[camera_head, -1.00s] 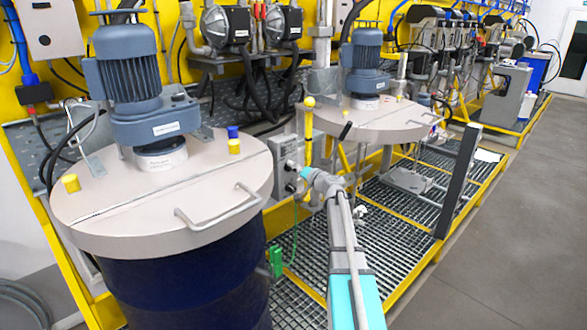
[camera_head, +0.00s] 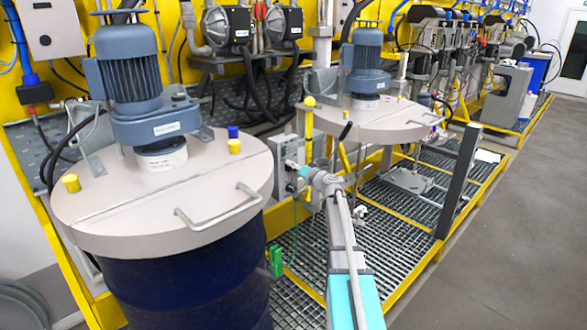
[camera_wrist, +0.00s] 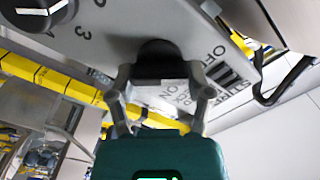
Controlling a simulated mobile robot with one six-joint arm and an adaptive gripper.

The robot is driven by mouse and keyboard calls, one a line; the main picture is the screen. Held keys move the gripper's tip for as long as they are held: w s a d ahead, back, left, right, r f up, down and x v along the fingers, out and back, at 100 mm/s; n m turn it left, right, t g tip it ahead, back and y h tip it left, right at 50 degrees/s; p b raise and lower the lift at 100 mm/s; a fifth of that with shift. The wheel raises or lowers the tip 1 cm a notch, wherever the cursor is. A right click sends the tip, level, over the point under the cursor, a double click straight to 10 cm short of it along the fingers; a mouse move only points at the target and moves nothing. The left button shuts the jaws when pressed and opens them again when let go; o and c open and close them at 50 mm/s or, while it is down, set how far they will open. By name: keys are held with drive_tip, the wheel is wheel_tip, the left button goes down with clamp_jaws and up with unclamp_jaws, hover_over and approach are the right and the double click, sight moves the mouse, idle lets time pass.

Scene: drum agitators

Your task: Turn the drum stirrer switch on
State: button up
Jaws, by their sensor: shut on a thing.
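The stirrer switch is a black knob (camera_wrist: 158,48) on a grey control box, seen close in the wrist view. My gripper (camera_wrist: 160,80) has its two grey fingers closed around the knob from both sides, and they hide part of it. Printed words by the knob include OFF and ON, partly covered by the fingers. I cannot tell which way the knob points. In the head view the grey control box (camera_head: 283,160) stands between the two drums, with my gripper (camera_head: 290,164) at its front face.
A second dial (camera_wrist: 40,12) with numbers sits on the same panel. The near drum lid (camera_head: 110,215) with its handle is left of my arm, and the far drum lid (camera_head: 370,125) is behind it. A yellow-edged grating lies below; open floor is at right.

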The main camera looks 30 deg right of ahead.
drive_tip(key=shift+m, duration=0.5)
drive_tip(key=m, duration=0.3)
drive_tip(key=shift+f, duration=0.1)
drive_tip(key=m, duration=0.4)
drive_tip(key=shift+d+f, duration=0.1)
drive_tip(key=m, duration=0.4)
drive_tip(key=shift+f+m+b, duration=0.15)
drive_tip(key=shift+m+b, duration=0.2)
drive_tip(key=shift+m, duration=1.65)
drive_tip(key=o, duration=1.1)
drive_tip(key=shift+o, duration=0.2)
